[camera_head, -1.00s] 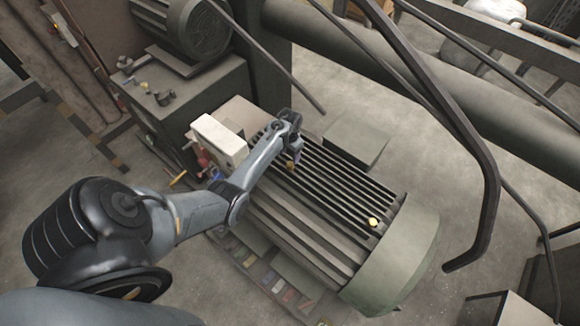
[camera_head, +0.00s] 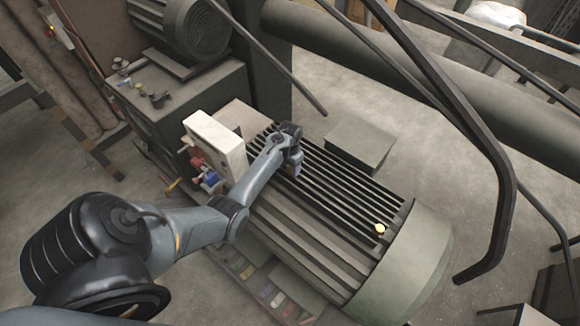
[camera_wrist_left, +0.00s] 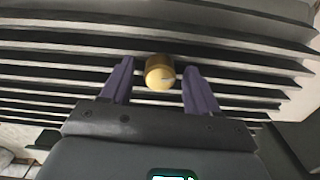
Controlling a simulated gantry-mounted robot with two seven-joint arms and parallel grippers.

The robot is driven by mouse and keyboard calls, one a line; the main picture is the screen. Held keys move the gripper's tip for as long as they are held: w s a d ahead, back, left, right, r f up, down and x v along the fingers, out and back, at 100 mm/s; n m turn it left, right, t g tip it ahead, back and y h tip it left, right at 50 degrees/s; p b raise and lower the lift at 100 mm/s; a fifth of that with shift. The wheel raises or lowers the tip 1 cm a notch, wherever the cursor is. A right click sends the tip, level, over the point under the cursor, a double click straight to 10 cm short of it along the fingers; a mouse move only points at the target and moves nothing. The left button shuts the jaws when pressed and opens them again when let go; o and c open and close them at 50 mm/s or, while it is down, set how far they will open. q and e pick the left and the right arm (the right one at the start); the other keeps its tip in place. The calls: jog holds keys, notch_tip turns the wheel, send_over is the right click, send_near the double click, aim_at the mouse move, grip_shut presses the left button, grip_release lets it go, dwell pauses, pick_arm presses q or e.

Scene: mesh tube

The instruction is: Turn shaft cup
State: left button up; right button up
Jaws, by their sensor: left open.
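A small brass-yellow shaft cup (camera_wrist_left: 160,72) sits on the dark ribbed motor housing (camera_wrist_left: 60,50) in the left wrist view. My left gripper (camera_wrist_left: 158,76) is open, its two purple fingers on either side of the cup, with gaps visible between. In the head view, my left gripper (camera_head: 296,168) points down over the upper part of the ribbed motor (camera_head: 345,205) and hides this cup. A second, similar yellow cup (camera_head: 380,229) shows lower right on the same motor. My right gripper is not in view.
A white box-like block (camera_head: 214,140) and red and blue fittings (camera_head: 207,175) stand left of my forearm. A dark bent bar (camera_head: 500,180) and a thick pipe (camera_head: 400,65) cross the right side. Bare floor (camera_head: 385,175) lies right of the motor.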

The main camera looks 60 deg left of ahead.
aim_at(290, 167)
pick_arm(q)
jog(key=c, duration=1)
jog(key=shift+r+m+p, duration=0.2)
jog(key=shift+m+p, duration=0.3)
jog(key=shift+p, duration=0.15)
jog(key=shift+c, duration=0.2)
jog(key=shift+f+m, duration=0.1)
jog(key=shift+m, duration=0.2)
jog(key=shift+f, duration=0.1)
jog(key=o, duration=1)
jog(key=shift+o, duration=0.2)
notch_tip(290, 167, up, 11)
jog(key=shift+p, duration=0.45)
jog(key=shift+f, duration=0.1)
